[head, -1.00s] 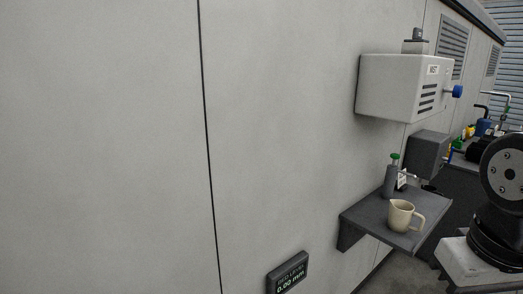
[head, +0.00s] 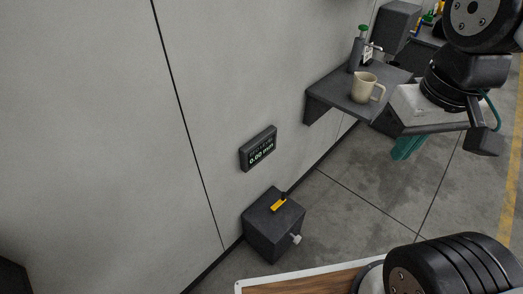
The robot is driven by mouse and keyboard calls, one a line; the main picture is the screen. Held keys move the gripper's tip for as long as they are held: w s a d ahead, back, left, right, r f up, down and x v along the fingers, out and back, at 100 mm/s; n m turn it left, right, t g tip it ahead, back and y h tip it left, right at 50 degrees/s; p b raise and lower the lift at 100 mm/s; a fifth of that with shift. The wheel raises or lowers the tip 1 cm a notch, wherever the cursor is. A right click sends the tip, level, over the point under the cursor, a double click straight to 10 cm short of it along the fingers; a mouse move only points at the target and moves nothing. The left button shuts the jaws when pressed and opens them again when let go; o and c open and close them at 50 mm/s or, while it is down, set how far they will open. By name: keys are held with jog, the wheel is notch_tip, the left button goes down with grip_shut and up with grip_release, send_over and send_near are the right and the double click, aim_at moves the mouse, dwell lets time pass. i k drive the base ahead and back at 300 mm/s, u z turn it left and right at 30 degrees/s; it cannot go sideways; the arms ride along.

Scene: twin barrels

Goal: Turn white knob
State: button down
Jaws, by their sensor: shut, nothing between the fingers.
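A small white knob (head: 296,239) sticks out from the right-hand face of a dark box (head: 265,232). The box stands low against the wall, near the floor. A yellow piece with a black lever (head: 279,204) is on top of the box. A wall display (head: 259,149) above the box reads 0.00 mm.
A dark wall shelf (head: 325,97) holds a beige jug (head: 366,87) and a dark bottle with a green top (head: 358,50). A wooden surface with a pale edge (head: 300,286) lies at the bottom. Grey floor (head: 350,205) is clear right of the box.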

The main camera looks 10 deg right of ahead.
aim_at(296, 240)
jog(key=u, duration=2.4)
jog(key=k, duration=0.95)
jog(key=z, duration=1.6)
